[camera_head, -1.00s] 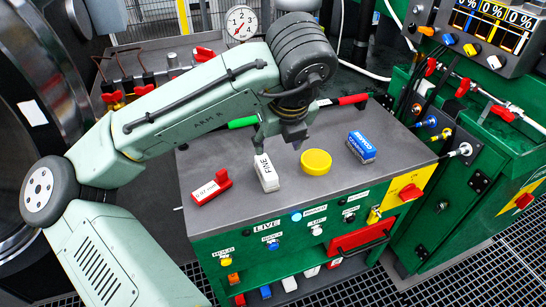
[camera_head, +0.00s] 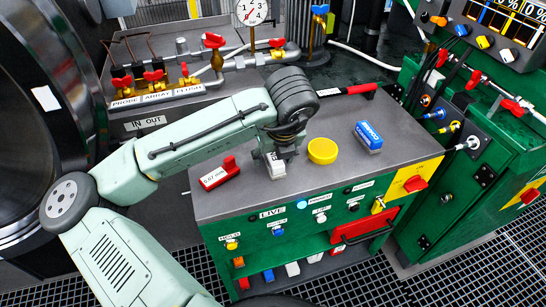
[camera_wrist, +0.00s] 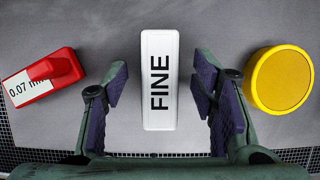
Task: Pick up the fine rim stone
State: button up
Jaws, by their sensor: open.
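The fine rim stone (camera_wrist: 160,80) is a white block marked FINE, lying on the grey cabinet top. In the wrist view it sits upright in the picture between the two fingers of my gripper (camera_wrist: 160,100), with a gap on each side. My gripper is open and empty, and its fingers do not touch the stone. In the head view the stone (camera_head: 275,166) shows beneath my gripper (camera_head: 277,158), partly hidden by it. How far the fingertips are above the cabinet top is hard to tell.
A red 0.07 mm gauge block (camera_wrist: 42,77) lies left of the stone, and a round yellow tin (camera_wrist: 278,79) lies right. A blue block marked COARSE (camera_head: 368,136) is farther right on the grey cabinet top (camera_head: 385,165). A red-handled tool (camera_head: 350,90) lies at the back.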

jog(key=shift+c, duration=0.4)
grip_shut()
